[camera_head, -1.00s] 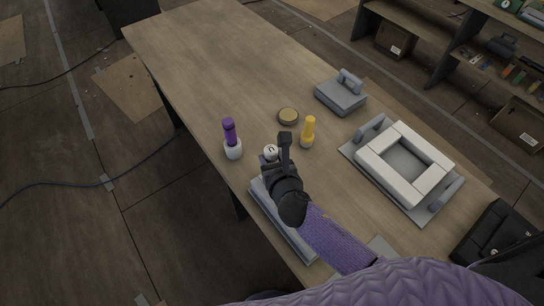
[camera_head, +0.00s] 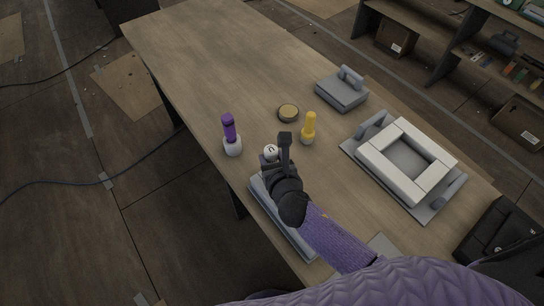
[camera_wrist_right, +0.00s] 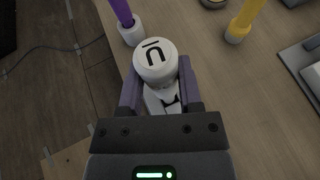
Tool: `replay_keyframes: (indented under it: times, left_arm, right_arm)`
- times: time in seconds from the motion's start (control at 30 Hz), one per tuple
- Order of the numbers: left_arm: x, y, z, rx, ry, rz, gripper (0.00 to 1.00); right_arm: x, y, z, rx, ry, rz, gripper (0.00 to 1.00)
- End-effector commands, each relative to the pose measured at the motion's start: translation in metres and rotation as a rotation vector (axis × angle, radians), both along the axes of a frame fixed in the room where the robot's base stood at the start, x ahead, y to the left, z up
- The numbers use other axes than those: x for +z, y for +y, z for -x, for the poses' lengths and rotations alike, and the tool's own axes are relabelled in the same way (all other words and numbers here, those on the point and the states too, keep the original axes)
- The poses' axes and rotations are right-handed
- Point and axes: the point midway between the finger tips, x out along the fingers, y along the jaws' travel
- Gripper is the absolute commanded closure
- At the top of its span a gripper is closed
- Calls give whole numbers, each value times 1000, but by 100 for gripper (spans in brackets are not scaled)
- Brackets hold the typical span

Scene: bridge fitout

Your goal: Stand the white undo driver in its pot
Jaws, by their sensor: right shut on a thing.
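The white undo driver (camera_head: 271,151) is in my right gripper (camera_head: 278,160), near the table's left edge. In the right wrist view its round white cap with a dark curved mark (camera_wrist_right: 155,62) faces the camera. Both fingers of the gripper (camera_wrist_right: 160,90) close on its sides. Its lower part is mostly hidden, so I cannot tell whether it touches the table or stands in a pot. I cannot make out an empty pot. My left gripper is not in view.
A purple driver (camera_head: 229,128) stands in a white pot (camera_head: 233,147) to the left. A yellow driver (camera_head: 309,124) stands in a small pale pot to the right. A round dish (camera_head: 288,113) lies behind. White blocks (camera_head: 430,176) form a frame on a grey tray. The far table is clear.

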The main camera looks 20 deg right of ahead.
Motion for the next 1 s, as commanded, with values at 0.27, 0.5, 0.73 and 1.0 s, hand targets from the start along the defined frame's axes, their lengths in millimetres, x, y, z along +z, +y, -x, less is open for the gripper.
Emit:
replay_keyframes:
  times: [0.27, 0.5, 0.73, 1.0]
  left_arm:
    - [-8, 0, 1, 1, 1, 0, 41]
    - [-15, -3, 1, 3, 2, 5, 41]
    - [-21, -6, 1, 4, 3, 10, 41]
    - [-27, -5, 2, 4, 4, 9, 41]
  right_arm:
    - [-9, 0, 0, 1, -1, 1, 100]
    - [-17, 0, 0, 1, -1, 0, 100]
    - [-23, 0, 0, 0, 0, 0, 100]
    - [-32, 0, 0, 0, -1, 1, 100]
